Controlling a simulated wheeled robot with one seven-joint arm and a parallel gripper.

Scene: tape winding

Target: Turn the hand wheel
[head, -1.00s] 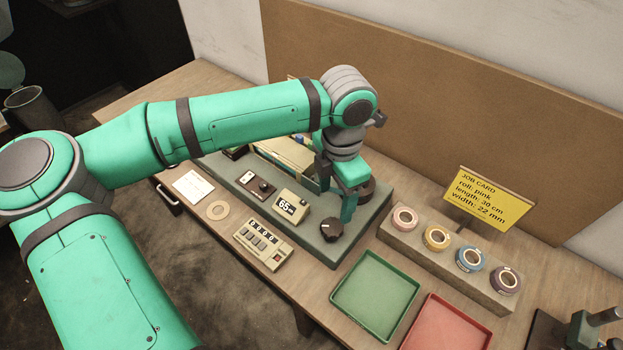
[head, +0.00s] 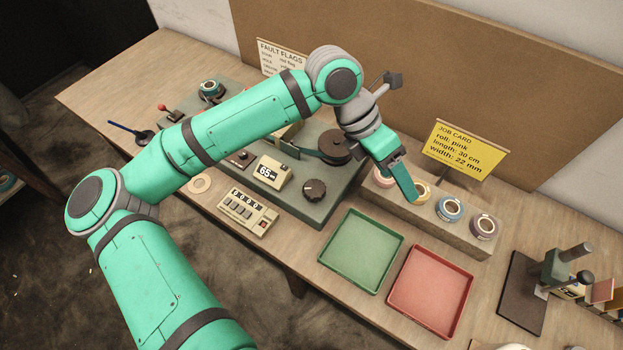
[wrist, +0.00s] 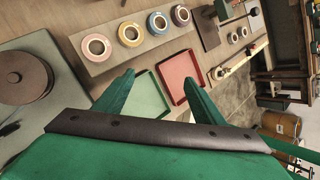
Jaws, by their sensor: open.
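A dark round wheel (head: 337,146) with a small raised hub sits on the right end of the green-grey winding machine (head: 300,212). I take it as the hand wheel, though no label shows. It also shows at the left edge of the wrist view (wrist: 24,76). A black pointer knob (head: 315,190) is on the machine's front right. My gripper (head: 412,196) is in the air right of the wheel, over the roll rack in the picture, touching neither wheel nor knob. In the wrist view its two green fingers (wrist: 162,92) are apart with nothing between them.
The rack (head: 440,228) holds several tape rolls, pink, yellow, blue and purple. A green tray (head: 361,252) and a red tray (head: 431,292) lie in front. A yellow job card (head: 463,150) stands behind. A counter box (head: 247,212) sits front left. A dark-based stand (head: 522,292) is at right.

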